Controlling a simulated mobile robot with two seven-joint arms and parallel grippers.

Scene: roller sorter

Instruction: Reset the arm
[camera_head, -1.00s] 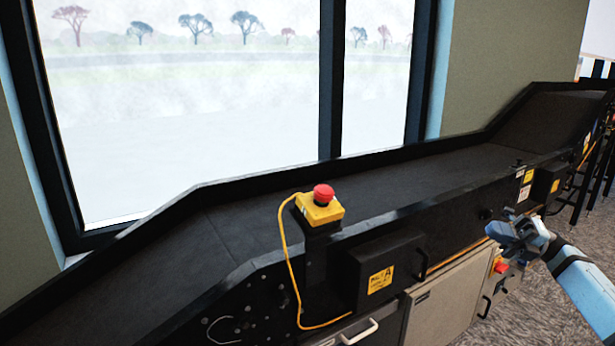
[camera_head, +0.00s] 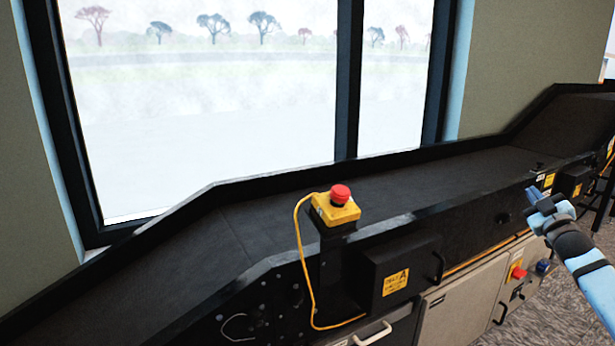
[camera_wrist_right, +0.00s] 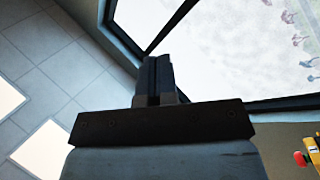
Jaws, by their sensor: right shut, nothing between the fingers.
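My right gripper (camera_head: 535,197) is at the right side of the head view, raised near the front edge of the conveyor. It is blue and black, and its arm comes in from the lower right. In the right wrist view its fingers (camera_wrist_right: 156,78) are together with nothing between them, against the window and ceiling. My left gripper does not show in either view.
A black conveyor (camera_head: 420,185) runs below the window (camera_head: 215,130). A yellow box with a red emergency button (camera_head: 340,195) stands on its near edge, with a yellow cable. Grey cabinets (camera_head: 455,307) and a red switch (camera_head: 518,272) are below. Carpet shows at right.

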